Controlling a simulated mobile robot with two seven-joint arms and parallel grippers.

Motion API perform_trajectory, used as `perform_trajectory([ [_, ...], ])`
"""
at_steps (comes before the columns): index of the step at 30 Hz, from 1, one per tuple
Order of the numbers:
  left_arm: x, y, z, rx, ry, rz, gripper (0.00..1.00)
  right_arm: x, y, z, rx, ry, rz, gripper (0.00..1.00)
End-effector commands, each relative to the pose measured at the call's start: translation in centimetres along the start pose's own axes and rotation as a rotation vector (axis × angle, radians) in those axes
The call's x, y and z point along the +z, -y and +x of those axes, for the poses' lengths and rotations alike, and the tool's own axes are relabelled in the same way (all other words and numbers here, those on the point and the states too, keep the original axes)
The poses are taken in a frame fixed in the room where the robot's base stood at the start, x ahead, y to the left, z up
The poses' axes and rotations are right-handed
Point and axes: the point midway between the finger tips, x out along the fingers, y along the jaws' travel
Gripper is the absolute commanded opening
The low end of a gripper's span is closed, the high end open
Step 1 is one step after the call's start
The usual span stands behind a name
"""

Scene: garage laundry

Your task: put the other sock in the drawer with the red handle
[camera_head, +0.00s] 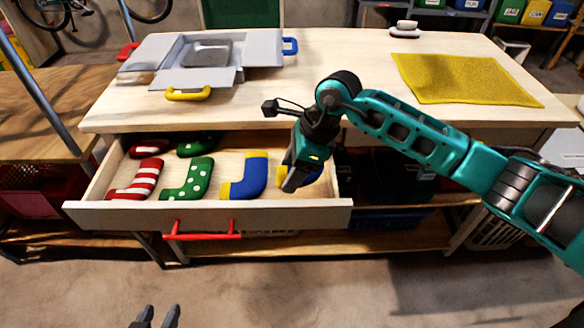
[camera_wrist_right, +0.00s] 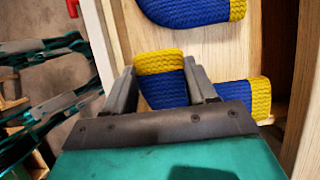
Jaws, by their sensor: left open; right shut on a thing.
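The drawer with the red handle (camera_head: 203,234) is pulled out below the table top; its front (camera_head: 130,215) faces me. Inside lie a blue sock with yellow ends (camera_head: 245,178), also in the right wrist view (camera_wrist_right: 190,12), two green dotted socks (camera_head: 192,180) and two red-and-white striped socks (camera_head: 135,180). My right gripper (camera_head: 291,184) is shut on another blue-and-yellow sock (camera_wrist_right: 165,92) at the drawer's right end. The gripper partly hides this sock in the head view; I cannot tell whether it touches the drawer floor. My left gripper (camera_head: 156,318) is open and empty, low in front.
A grey folding board (camera_head: 262,52) with red, blue and yellow handles lies on the table top (camera_head: 330,75). A yellow cloth (camera_head: 465,78) lies at the right. The drawer's right wall (camera_wrist_right: 278,50) is close to the held sock. The floor in front is clear.

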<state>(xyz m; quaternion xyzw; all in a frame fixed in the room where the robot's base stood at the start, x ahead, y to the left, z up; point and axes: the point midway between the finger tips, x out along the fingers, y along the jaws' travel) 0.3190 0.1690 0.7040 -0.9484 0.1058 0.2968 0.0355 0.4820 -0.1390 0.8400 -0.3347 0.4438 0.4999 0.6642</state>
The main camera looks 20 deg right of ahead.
Motion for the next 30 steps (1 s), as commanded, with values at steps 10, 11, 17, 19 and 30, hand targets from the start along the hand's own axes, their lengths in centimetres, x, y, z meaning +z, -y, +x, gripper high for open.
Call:
perform_trajectory([
  [10, -0.3, -0.4, 0.2, 0.009, -0.009, -0.003, 0.43, -0.2, 0.0, 0.6, 0.0, 0.0, 0.001, 0.6],
  [11, -0.4, -0.4, 0.2, 0.009, -0.011, -0.003, 0.43, -0.2, 0.0, 0.6, 0.0, 0.0, 0.001, 0.63],
  [17, -0.6, -0.4, 0.2, 0.009, -0.015, -0.002, 0.43, -0.2, 0.0, 0.6, 0.0, 0.0, 0.001, 0.82],
  [19, -0.6, -0.4, 0.2, 0.009, -0.014, -0.002, 0.43, -0.2, 0.0, 0.6, 0.0, 0.0, 0.001, 0.82],
  [30, -1.2, -0.3, -0.4, 0.006, -0.011, 0.003, 0.43, 0.3, 0.0, -0.7, 0.0, 0.001, 0.0, 0.82],
])
